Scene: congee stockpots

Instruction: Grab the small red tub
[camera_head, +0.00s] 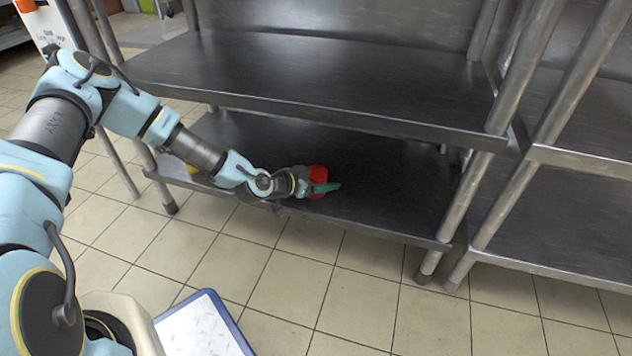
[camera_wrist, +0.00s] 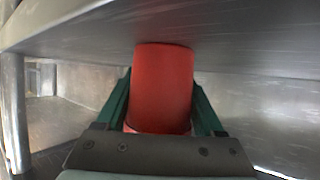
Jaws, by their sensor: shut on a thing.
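The small red tub (camera_head: 317,175) is at the lower shelf of the steel rack in the head view, partly hidden by my gripper. In the wrist view the red tub (camera_wrist: 162,88) fills the space between the two green fingers. My gripper (camera_head: 322,187) is shut on the tub, with one finger on each side of it; it also shows in the wrist view (camera_wrist: 160,112). I cannot tell whether the tub touches the shelf or is lifted off it.
The lower shelf (camera_head: 390,190) is bare to the right of the tub. The upper shelf (camera_head: 310,75) is empty and hangs above it. Steel legs (camera_head: 465,200) stand at the right. A yellow thing (camera_head: 200,178) is partly hidden behind my arm. A blue-edged white board (camera_head: 205,325) is on the floor.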

